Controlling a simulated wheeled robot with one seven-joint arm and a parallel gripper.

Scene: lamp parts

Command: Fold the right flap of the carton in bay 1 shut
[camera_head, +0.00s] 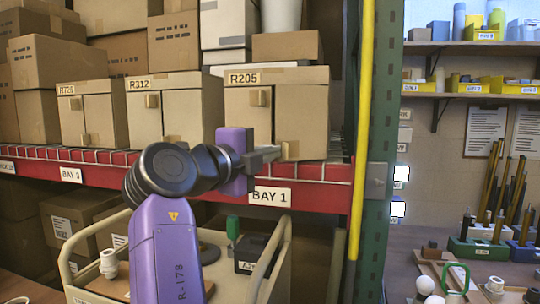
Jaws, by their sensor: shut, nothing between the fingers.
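The carton labelled R205 (243,78) stands on the red-edged shelf above the BAY 1 sign (269,197). Its front has two panels: the left flap (236,110) with a small tab, and the right flap (303,115). A dark vertical gap shows between them, so the right flap does not look flush. A second tab (291,150) sits low on the right flap. My gripper (270,153) is shut and empty, in front of the carton's lower middle, close to that tab. I cannot tell whether it touches the flap. My purple wrist hides the carton's lower left.
Cartons R312 (180,112) and another (84,118) stand to the left on the shelf. A yellow pole (362,120) and green rack upright (381,140) rise to the right. A cream cart (278,245) with parts stands below. A workbench (405,262) is at far right.

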